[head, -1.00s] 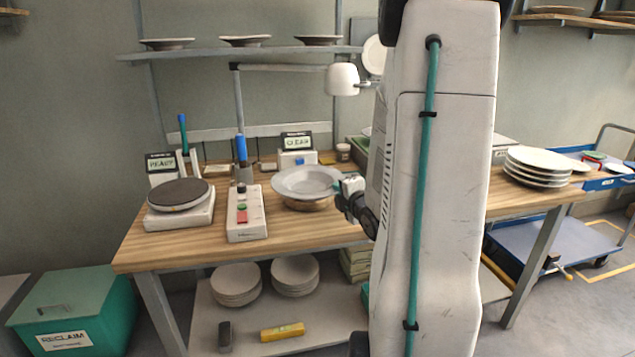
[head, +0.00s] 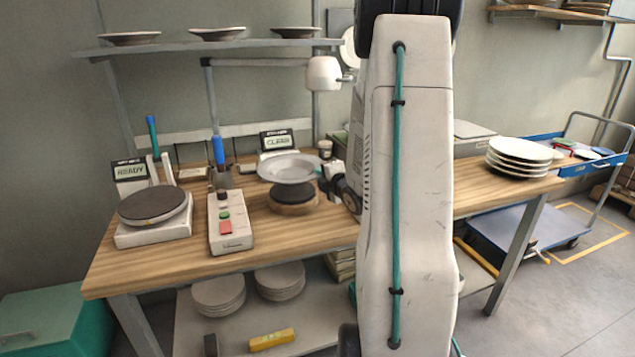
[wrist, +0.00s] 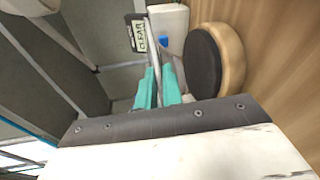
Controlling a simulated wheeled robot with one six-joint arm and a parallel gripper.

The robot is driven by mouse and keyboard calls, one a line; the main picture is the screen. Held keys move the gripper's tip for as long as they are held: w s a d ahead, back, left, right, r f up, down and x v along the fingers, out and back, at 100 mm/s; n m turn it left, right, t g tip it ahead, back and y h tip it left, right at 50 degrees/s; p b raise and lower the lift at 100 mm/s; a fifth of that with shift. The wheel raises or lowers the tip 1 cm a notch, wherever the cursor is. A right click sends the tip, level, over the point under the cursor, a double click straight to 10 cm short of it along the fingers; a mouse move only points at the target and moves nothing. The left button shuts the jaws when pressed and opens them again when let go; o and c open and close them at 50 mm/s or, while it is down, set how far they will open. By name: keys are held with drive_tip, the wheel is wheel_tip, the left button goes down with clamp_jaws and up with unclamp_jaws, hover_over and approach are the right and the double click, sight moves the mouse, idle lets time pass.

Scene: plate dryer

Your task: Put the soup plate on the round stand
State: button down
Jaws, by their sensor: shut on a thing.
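The soup plate (head: 289,167) is pale grey with a wide rim. My gripper (head: 322,173) is shut on its right rim and holds it roughly level. The round stand (head: 294,197), a dark disc on a wooden base, is on the table below the plate, with the dark top partly showing under it. In the wrist view, my teal fingers (wrist: 158,88) pinch the plate (wrist: 155,45), seen edge-on as a thin strip. The stand (wrist: 207,62) shows there to the right, apart from the plate.
A scale with a dark round top (head: 153,203) and a white button box (head: 230,222) stand on the left. A sign reading CLEAR (head: 277,140) is behind the plate. A plate stack (head: 519,157) is at the right. My arm hides the table's middle.

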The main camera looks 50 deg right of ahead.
drive_tip(key=shift+w+d, duration=0.2)
drive_tip(key=shift+d, duration=0.05)
drive_tip(key=f, duration=0.2)
drive_tip(key=w+f, duration=0.1)
drive_tip(key=shift+d+f, duration=0.25)
drive_tip(key=shift+f, duration=0.05)
drive_tip(key=c, duration=1.5)
unclamp_jaws()
drive_tip(key=shift+f, duration=0.1)
drive_tip(key=shift+c, duration=0.2)
drive_tip(key=shift+s, duration=0.1)
